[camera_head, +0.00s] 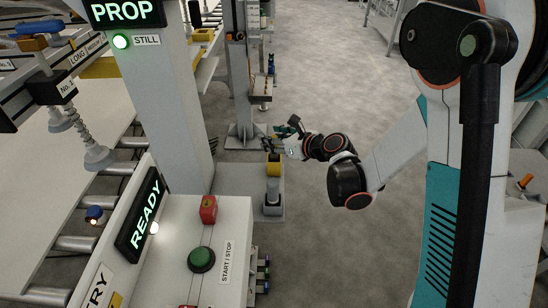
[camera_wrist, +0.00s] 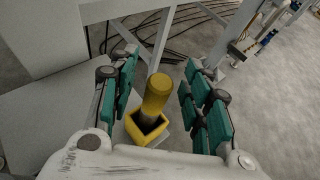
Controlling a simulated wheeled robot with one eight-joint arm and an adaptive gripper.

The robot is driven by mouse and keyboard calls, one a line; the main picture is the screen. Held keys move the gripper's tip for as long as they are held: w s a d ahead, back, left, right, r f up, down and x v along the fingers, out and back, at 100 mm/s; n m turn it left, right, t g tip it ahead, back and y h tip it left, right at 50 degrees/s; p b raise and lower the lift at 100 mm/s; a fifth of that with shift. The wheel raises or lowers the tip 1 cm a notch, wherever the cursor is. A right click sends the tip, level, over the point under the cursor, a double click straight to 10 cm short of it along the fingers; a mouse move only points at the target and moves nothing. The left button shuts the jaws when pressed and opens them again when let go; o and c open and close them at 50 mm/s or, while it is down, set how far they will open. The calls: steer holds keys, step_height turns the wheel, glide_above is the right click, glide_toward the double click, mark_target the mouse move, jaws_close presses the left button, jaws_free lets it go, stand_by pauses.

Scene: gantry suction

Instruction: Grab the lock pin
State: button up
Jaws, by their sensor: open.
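The lock pin, a yellow cylinder (camera_wrist: 156,95), stands nearly upright in a yellow square-rimmed holder (camera_wrist: 146,139) in the wrist view. My gripper (camera_wrist: 160,66) is open, with its teal-padded fingers to the left and right of the pin. A gap shows between the pin and each finger. In the head view, my gripper (camera_head: 268,142) is just above a small yellow piece (camera_head: 274,168) on a short grey post (camera_head: 272,190). From there I cannot tell the pin from its holder.
A white console (camera_head: 225,215) with a green START / STOP button (camera_head: 201,259) and a red box (camera_head: 208,210) stands in front. A pale column (camera_head: 168,90) rises to the left, beside a roller conveyor (camera_head: 75,243). Open grey floor (camera_head: 330,75) lies beyond my arm.

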jaws_close()
steer(key=shift+r, duration=0.15)
